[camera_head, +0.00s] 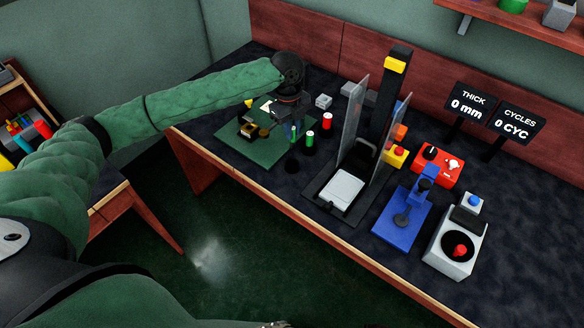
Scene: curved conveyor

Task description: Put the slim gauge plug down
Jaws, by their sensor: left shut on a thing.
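My left gripper (290,117) is over the back right part of the green mat, pointing down. A green-topped plug (309,138) and a red-topped plug (327,121) stand upright just right of the gripper. My right gripper is out of view.
The green mat (258,156) carries small brass-coloured parts at its left. Right of the plugs stands a press with clear side panels (353,120). Further right are a red box (437,167), a blue fixture (400,218) and a grey button box (455,250). The bench's front edge is near.

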